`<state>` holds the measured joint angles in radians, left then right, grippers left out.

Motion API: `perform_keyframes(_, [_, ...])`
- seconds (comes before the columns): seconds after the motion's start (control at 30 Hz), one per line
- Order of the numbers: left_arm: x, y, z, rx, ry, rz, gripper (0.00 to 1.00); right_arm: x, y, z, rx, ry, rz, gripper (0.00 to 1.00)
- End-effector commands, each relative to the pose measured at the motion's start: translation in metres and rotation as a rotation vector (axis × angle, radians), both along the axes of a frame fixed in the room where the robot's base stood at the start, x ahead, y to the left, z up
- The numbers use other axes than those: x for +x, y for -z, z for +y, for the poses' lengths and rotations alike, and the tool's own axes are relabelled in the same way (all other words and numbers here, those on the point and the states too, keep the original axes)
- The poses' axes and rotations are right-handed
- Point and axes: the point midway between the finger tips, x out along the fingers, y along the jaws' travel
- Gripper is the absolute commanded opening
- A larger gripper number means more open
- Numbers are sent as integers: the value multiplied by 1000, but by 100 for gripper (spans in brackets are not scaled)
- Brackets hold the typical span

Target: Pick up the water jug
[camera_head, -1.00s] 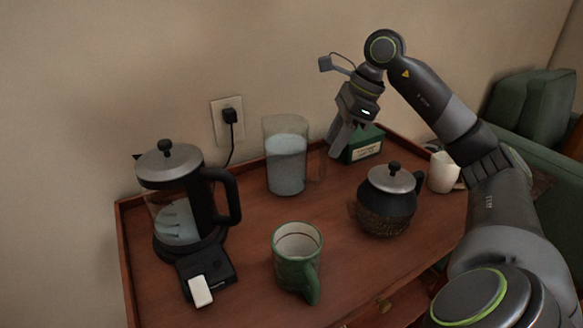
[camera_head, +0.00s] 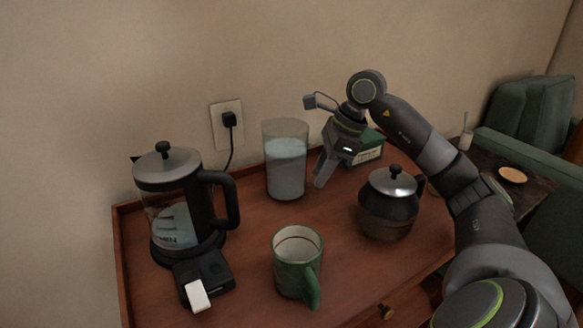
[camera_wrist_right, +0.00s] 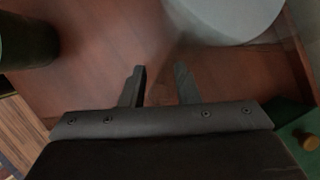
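The water jug (camera_head: 286,168) is a tall clear vessel of water standing upright near the back of the wooden table. It also shows as a pale rounded shape at the top of the right wrist view (camera_wrist_right: 228,15). My right gripper (camera_head: 319,183) is just right of the jug, pointing down. In the right wrist view its two fingers (camera_wrist_right: 160,82) are apart, with a faint see-through strip near them that may be the jug's handle. I cannot tell whether the fingers touch the jug. My left gripper is not in view.
A French press (camera_head: 178,205) stands left on the table (camera_head: 235,285), beside a small black device with a white piece (camera_head: 197,294). A green mug (camera_head: 297,262) is in front and a dark lidded pot (camera_head: 388,205) to the right. A green box (camera_head: 368,150) sits behind my gripper.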

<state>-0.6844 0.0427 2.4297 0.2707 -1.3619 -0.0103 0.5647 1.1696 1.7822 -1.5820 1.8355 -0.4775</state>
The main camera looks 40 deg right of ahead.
Motion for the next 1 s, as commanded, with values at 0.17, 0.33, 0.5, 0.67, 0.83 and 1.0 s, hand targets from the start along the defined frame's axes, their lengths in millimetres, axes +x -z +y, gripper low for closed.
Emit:
perform_keyframes(0.17, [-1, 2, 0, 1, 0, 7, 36, 0, 0, 0, 0, 0, 0, 4])
perform_keyframes(0.33, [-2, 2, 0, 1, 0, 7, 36, 0, 0, 0, 0, 0, 0, 0])
perform_keyframes(0.5, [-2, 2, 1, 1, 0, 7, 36, 0, 0, 0, -1, 0, -1, 0])
perform_keyframes(0.67, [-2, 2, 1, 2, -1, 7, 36, 0, -1, 0, -1, 0, -1, 0])
perform_keyframes(0.83, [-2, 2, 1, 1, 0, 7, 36, 0, -1, 0, -1, 0, -1, 0])
perform_keyframes(1.0, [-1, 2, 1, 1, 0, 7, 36, 0, -1, 0, -1, 0, -1, 0])
